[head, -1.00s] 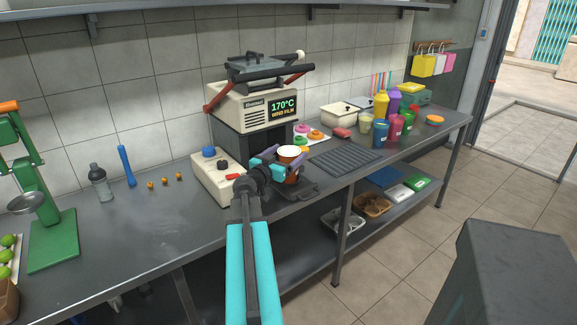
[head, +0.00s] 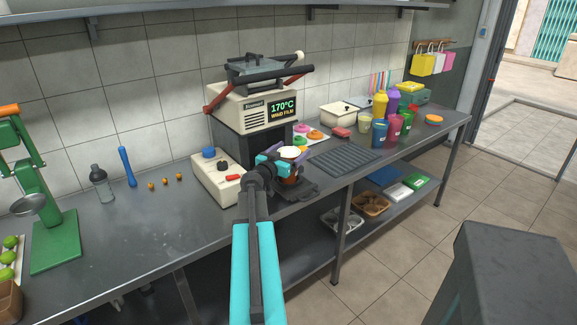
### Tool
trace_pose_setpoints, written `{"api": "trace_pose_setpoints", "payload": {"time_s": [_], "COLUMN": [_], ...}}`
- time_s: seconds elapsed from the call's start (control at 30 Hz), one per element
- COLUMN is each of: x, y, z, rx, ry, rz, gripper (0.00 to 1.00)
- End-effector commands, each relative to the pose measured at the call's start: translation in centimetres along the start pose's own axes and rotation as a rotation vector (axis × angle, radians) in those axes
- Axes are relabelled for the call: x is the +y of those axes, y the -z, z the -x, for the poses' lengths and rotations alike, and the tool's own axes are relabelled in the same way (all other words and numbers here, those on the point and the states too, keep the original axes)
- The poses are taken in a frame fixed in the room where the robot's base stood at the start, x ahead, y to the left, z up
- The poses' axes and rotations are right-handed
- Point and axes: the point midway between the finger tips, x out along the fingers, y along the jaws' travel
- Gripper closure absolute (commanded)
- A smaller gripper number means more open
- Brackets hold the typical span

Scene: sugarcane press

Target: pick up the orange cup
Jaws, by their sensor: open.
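The orange cup (head: 293,179) stands upright at the front of the machine, over a dark tray (head: 303,191). Its pale, whitish top (head: 289,152) shows above my gripper, and its orange side is partly hidden by the gripper. My gripper (head: 287,164) is open, with its teal and purple parts at the cup's upper body. It overlaps the cup in the picture; I cannot tell whether the fingers touch it or lie on both sides of it.
The sealing machine (head: 238,108) with a 170°C display stands just behind. A ribbed black mat (head: 344,160), a red cup (head: 396,127) and several other coloured cups and bottles are to the right. The counter (head: 150,225) at left is mostly clear.

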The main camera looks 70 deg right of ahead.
Motion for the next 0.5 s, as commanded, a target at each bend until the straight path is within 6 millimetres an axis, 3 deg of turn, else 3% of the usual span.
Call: {"api": "trace_pose_setpoints", "payload": {"time_s": [0.2, 0.5], "x": [-0.1, 0.0], "y": [0.1, 0.0], "z": [-1.7, -1.9], "rx": [0.0, 0.0], "ry": [0.0, 0.001], "rz": [-0.001, -0.001], "gripper": [0.16, 0.16]}}
